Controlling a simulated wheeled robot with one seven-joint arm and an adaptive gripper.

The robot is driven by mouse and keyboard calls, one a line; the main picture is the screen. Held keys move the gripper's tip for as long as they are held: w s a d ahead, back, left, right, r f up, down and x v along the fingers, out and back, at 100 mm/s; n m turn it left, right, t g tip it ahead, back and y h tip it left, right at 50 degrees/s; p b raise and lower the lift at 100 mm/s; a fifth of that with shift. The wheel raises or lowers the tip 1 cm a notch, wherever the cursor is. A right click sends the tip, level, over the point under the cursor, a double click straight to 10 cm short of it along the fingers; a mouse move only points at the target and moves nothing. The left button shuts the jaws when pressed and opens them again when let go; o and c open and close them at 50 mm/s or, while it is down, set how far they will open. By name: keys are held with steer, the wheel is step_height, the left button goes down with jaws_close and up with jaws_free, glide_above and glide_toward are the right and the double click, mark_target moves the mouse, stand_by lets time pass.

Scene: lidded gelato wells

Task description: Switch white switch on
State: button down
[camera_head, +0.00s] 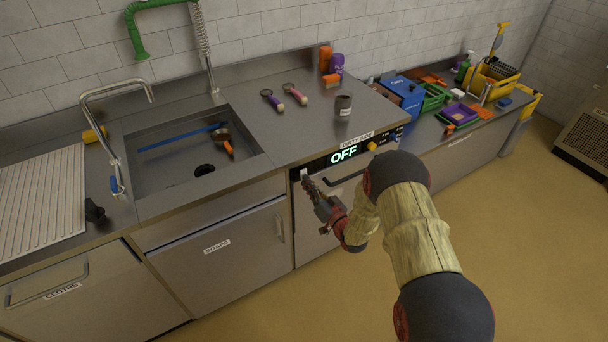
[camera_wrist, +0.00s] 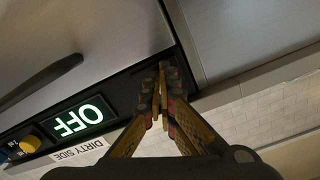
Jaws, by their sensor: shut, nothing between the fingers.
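The dishwasher-like unit has a black control panel with a lit display reading OFF (camera_head: 343,154), which shows upside down in the wrist view (camera_wrist: 78,119). A small pale piece (camera_head: 304,174), perhaps the white switch, shows at the panel's left end in the head view. My gripper (camera_head: 308,184) is shut and empty, with its tips at that end of the panel. In the wrist view the closed fingertips (camera_wrist: 162,82) overlap the panel's end and hide what is behind them. I cannot tell whether they touch the switch.
A yellow knob (camera_head: 372,146) and a blue knob (camera_head: 393,137) sit right of the display. A dark door handle (camera_wrist: 42,82) runs below the panel. The counter above holds a dark can (camera_head: 343,106). A sink (camera_head: 158,176) lies left.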

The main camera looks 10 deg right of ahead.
steer(key=shift+w+a, duration=0.15)
steer(key=shift+w, duration=0.15)
stand_by(0.7)
steer(key=v, duration=0.6)
stand_by(0.3)
steer(key=shift+s, duration=0.1)
